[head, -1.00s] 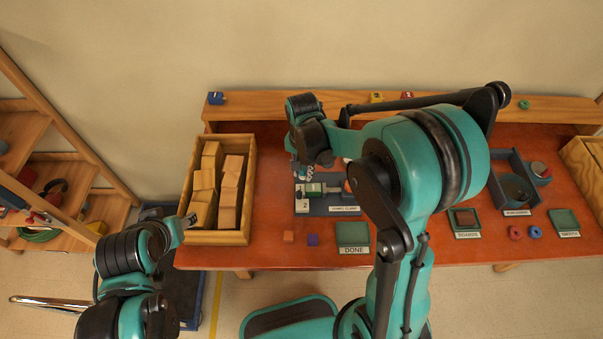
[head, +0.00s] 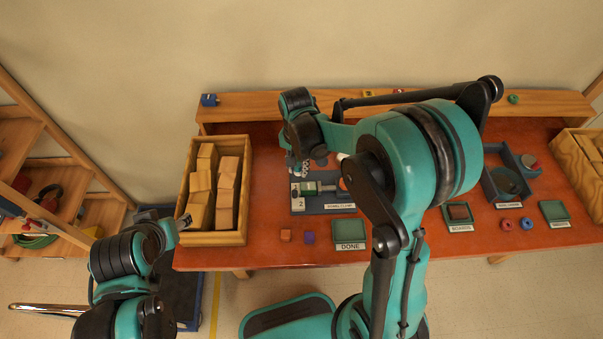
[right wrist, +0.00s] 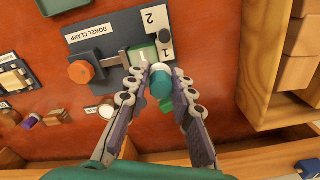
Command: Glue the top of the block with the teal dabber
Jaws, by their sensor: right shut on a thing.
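The teal dabber (right wrist: 160,88) is in my right gripper (right wrist: 158,84), its white end showing between the fingertips in the right wrist view. In the head view my right gripper (head: 300,168) is at the far edge of the dowel clamp.
A wooden crate (head: 246,190) of blocks stands left of the clamp. A green DONE tray (head: 349,230), an orange cube (head: 285,235) and a purple cube (head: 309,238) lie at the front. My right arm hides the table's middle.

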